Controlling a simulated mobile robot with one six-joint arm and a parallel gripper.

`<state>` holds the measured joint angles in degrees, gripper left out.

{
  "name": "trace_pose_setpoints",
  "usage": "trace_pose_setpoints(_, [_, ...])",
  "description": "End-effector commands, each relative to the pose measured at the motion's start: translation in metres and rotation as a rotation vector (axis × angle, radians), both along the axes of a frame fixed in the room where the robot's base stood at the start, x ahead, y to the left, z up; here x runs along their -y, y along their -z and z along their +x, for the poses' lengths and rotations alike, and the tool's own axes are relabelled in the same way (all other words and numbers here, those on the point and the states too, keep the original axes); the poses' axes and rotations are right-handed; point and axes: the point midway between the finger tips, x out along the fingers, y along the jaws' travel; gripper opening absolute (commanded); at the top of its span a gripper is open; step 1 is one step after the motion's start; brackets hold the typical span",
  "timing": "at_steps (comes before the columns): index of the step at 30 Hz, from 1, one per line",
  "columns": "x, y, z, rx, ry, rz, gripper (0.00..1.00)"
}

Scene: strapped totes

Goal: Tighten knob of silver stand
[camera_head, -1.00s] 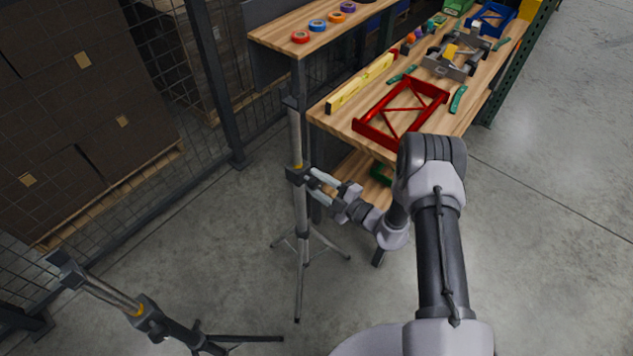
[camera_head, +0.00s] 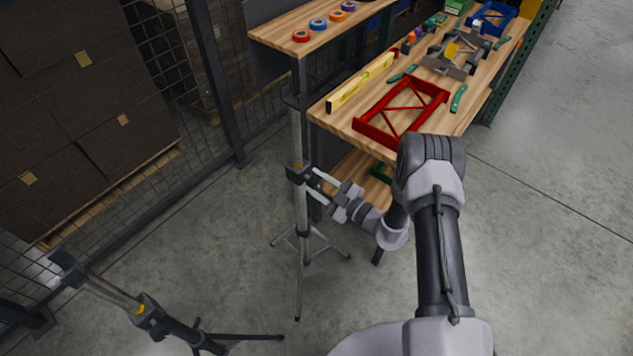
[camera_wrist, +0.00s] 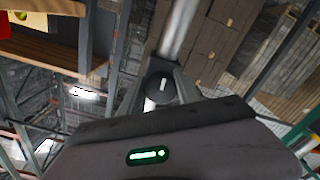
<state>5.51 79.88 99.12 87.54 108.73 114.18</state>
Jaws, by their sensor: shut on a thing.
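The silver stand (camera_head: 301,215) stands upright on tripod legs by the near left corner of the workbench. Its dark collar (camera_head: 297,173) sits partway up the pole, and the knob side faces right toward my arm. My gripper (camera_head: 317,181) is shut on the knob, with its pale fingers reaching the collar from the right. The fingers hide most of the knob in the head view. In the wrist view the round black knob (camera_wrist: 161,88) with a white mark shows in front of the silver pole (camera_wrist: 178,32). The gripper housing covers the lower part of that view.
A second, darker stand (camera_head: 151,316) leans at the lower left. The wooden workbench (camera_head: 335,124) carries a red frame (camera_head: 388,126), a yellow level (camera_head: 361,82) and small tools. A mesh fence (camera_head: 210,132) and stacked boxes are behind left. Floor is open at right.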

Motion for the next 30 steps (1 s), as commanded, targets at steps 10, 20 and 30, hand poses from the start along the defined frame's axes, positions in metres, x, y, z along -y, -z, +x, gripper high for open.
trace_pose_setpoints(10, [0.000, 0.001, -0.001, -0.002, -0.001, 0.001, 0.00])
trace_pose_setpoints(20, [0.000, 0.000, 0.000, -0.001, 0.000, 0.001, 0.61])
trace_pose_setpoints(30, [0.036, -0.002, -0.026, -0.005, 0.005, 0.000, 0.61])
